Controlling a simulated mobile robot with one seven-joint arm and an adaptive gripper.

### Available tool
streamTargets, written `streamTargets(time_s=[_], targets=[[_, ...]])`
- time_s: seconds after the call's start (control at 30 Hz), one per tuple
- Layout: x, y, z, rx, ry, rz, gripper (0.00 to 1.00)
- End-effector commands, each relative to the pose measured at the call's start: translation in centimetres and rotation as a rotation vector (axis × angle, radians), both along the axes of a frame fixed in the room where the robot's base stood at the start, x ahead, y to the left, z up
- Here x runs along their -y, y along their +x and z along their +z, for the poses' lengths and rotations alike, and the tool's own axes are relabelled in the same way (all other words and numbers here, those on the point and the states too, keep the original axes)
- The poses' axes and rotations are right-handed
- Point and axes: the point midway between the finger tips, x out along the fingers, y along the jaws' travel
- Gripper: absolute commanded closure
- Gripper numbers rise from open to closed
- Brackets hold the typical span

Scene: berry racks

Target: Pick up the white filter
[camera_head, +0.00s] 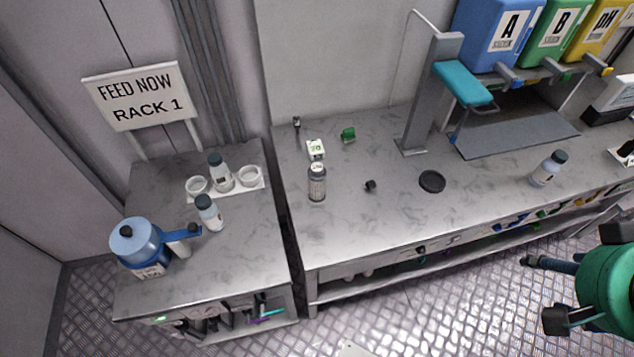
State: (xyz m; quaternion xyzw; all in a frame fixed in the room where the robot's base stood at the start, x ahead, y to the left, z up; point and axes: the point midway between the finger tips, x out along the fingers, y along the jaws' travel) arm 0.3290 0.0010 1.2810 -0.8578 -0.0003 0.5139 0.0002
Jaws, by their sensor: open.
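A white cylinder (180,247) stands beside the blue jug on the left counter, partly hidden by the jug's arm. Two white round cups (196,186) sit in a white holder at the back of that counter. My gripper (537,291) is at the lower right, over the floor in front of the counter. Its dark fingers are apart, with nothing between them, far from these white things.
The blue jug (140,246) and a white bottle (209,213) stand on the left counter. A black disc (432,181), a small black piece (370,186) and a green clip (348,134) lie on the middle counter. A grey stand (428,95) rises behind. Counter front is clear.

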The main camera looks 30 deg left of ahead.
Motion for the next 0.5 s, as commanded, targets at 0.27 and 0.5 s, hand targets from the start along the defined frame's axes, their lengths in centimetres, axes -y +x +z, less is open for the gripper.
streamTargets(time_s=[0.27, 0.5], targets=[[-1.4, 2.2, 0.6, -0.028, 0.015, 0.015, 0.38], [-5.0, 6.8, 1.3, -0.086, 0.04, 0.04, 0.38]])
